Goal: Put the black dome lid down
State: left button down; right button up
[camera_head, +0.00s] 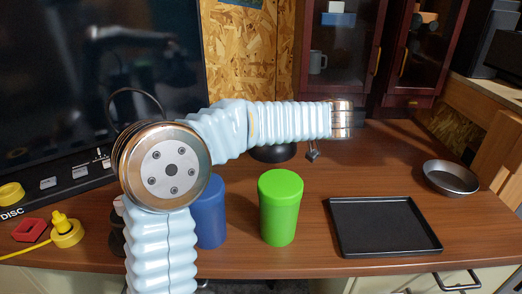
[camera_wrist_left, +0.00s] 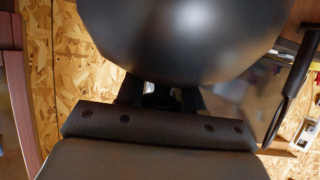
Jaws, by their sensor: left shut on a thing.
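The black dome lid (camera_wrist_left: 190,40) fills the top of the left wrist view, its rounded dark shell against my left gripper (camera_wrist_left: 160,98). The gripper is shut on the lid; the exact place of contact is hard to see. In the head view my left arm crosses the middle of the bench and hides most of the gripper. A dark rounded shape (camera_head: 272,154) shows just below the forearm; I cannot tell for certain that it is the lid. My right gripper is not in view.
A black tray (camera_head: 384,252) lies empty at front right, with a metal bowl (camera_head: 451,178) beyond it. A green cup (camera_head: 280,210) and a blue cup (camera_head: 211,215) stand at front centre. Red (camera_head: 29,229) and yellow (camera_head: 67,234) items lie left. Bench behind the tray is clear.

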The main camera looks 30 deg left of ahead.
pick_arm(q)
notch_tip(320, 180, down, 6)
jog(key=shift+f+b, duration=0.15)
jog(key=shift+b, duration=0.25)
jog(key=c, duration=0.7)
grip_release()
jog(key=v, duration=1.2)
jog(key=shift+d, duration=0.1)
